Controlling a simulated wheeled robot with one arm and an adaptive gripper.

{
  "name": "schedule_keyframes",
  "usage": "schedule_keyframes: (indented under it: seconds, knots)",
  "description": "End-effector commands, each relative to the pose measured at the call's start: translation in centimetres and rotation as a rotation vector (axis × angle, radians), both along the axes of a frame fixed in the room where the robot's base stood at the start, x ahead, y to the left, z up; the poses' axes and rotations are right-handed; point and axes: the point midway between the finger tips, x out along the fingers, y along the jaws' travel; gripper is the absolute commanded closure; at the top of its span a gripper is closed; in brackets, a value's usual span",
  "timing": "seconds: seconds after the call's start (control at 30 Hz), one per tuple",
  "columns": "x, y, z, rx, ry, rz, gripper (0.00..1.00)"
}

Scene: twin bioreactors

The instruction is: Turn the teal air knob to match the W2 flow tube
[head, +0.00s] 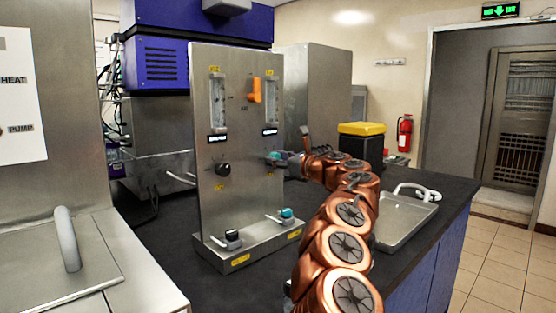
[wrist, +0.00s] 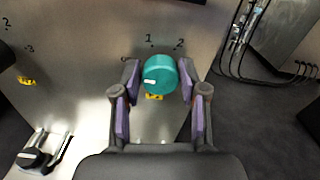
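The teal air knob (wrist: 160,75) sits on the right side of the upright steel panel (head: 241,190), and it also shows in the head view (head: 273,156). A small white mark is on its left part in the wrist view. The numbers 1 and 2 show on the panel above it. My gripper (wrist: 160,80) has its purple-padded fingers on either side of the knob, with slim gaps that suggest no firm contact. Two flow tubes, left (head: 218,101) and right (head: 271,101), are high on the panel; their readings and labels are too small to read.
A black knob (head: 222,169) is left of the teal one. Black (head: 232,236) and teal (head: 287,213) levers stand on the panel's foot. An orange part (head: 255,90) juts between the tubes. A metal tray (head: 405,225) lies to the right. Cables hang at the wrist view's upper right.

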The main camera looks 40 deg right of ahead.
Motion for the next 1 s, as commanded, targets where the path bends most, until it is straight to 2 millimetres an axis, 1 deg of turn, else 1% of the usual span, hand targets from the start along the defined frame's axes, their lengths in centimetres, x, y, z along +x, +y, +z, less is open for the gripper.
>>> schedule_keyframes:
  seconds: [0.03,0.33,0.67,0.87,1.0]
  knots:
    - [0.0,0.0,0.0,0.0,0.0,0.0,0.65]
    - [0.01,0.04,-0.01,0.0,0.0,0.001,0.96]
    - [0.08,0.11,0.15,0.05,0.008,0.003,0.96]
    - [0.11,0.03,0.22,0.171,0.025,0.004,0.96]
    - [0.17,0.12,0.32,0.289,0.042,0.006,0.96]
